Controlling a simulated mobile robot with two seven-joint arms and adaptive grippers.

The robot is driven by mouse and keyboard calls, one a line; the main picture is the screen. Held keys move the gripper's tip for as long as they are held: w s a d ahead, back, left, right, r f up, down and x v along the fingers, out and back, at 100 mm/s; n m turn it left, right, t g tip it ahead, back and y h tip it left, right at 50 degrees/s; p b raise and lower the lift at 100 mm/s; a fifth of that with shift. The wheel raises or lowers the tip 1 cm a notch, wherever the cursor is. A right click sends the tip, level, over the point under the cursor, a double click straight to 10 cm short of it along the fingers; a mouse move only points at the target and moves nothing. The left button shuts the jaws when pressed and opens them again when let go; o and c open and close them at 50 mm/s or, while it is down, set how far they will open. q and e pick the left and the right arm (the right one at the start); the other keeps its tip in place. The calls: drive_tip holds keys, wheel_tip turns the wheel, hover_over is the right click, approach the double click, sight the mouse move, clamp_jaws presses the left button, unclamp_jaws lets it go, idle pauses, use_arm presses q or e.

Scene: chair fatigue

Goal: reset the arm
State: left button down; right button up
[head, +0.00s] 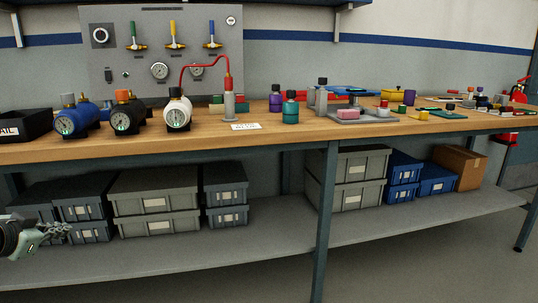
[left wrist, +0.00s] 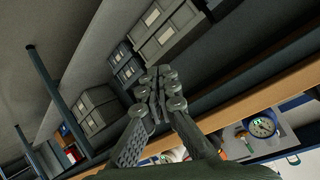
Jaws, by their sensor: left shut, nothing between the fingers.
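My left gripper (head: 62,229) is at the far left edge of the head view, in front of the lower shelf and below the tabletop level. It is shut and empty. In the left wrist view its closed fingers (left wrist: 158,95) point toward the shelf bins, with the table edge running diagonally behind them. My right gripper shows in neither view.
The wooden workbench (head: 270,139) holds gauged cylinders (head: 77,117), a red-hosed fitting (head: 228,95), bottles (head: 291,108) and small parts. Grey bins (head: 155,200), blue bins (head: 437,180) and a cardboard box (head: 458,167) fill the lower shelf. The floor in front is clear.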

use_arm(q)
drive_tip(key=s+d+f+n+g+p, duration=0.1)
drive_tip(key=s+d+f+g, duration=0.1)
drive_tip(key=s+f, duration=0.35)
drive_tip(key=s+d+f+g, duration=0.1)
drive_tip(key=s+d+f, duration=0.2)
drive_tip(key=f, duration=0.6)
drive_tip(key=s+d+f+n+g+p, duration=0.1)
drive_tip(key=s+d+f+g, duration=0.1)
drive_tip(key=s+f, duration=0.45)
drive_tip(key=s+d+f+g, duration=0.2)
drive_tip(key=s+d+f, duration=0.3)
drive_tip(key=d, duration=0.4)
drive_tip(key=s+d+f+g+p, duration=0.1)
drive_tip(key=s+d+f+g, duration=0.1)
drive_tip(key=s+d+f, duration=0.3)
drive_tip(key=s+d, duration=0.2)
drive_tip(key=d, duration=0.2)
drive_tip(key=shift+s+f+n+p, duration=0.2)
drive_tip(key=shift+f+n+p, duration=0.1)
drive_tip(key=shift+f+n, duration=0.1)
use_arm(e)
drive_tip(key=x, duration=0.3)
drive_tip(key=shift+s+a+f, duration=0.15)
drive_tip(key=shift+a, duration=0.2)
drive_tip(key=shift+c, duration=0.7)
use_arm(q)
drive_tip(key=shift+a, duration=0.1)
